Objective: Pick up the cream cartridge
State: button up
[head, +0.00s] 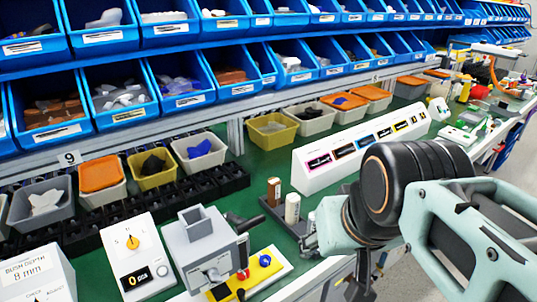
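The cream cartridge (292,208) stands upright at the middle of the green bench, left of my arm. A brown cartridge (273,191) stands upright just behind and left of it. Both appear to stand on a dark base (287,227). My gripper (357,284) is at the lower middle right, mostly hidden by my own wrist. Its dark parts show low in the picture, to the right of and below the cream cartridge. No contact with the cartridge is visible. I cannot see whether the fingers are open or shut.
A grey press-like device (200,238), a yellow panel with red and blue buttons (258,272) and a white dial box (133,255) stand front left. A white sloped label stand (360,150) is behind. Blue bins (125,100) line the back. Some green bench is clear around the cartridges.

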aim_at(293, 200)
jog(key=i+l, duration=0.25)
jog(key=l, duration=0.15)
jog(key=i+l, duration=0.25)
jog(key=l, duration=0.15)
jog(key=l+u, duration=0.2)
jog(key=l, duration=0.45)
jog(key=i+j+z, duration=0.25)
jog(key=k, duration=0.05)
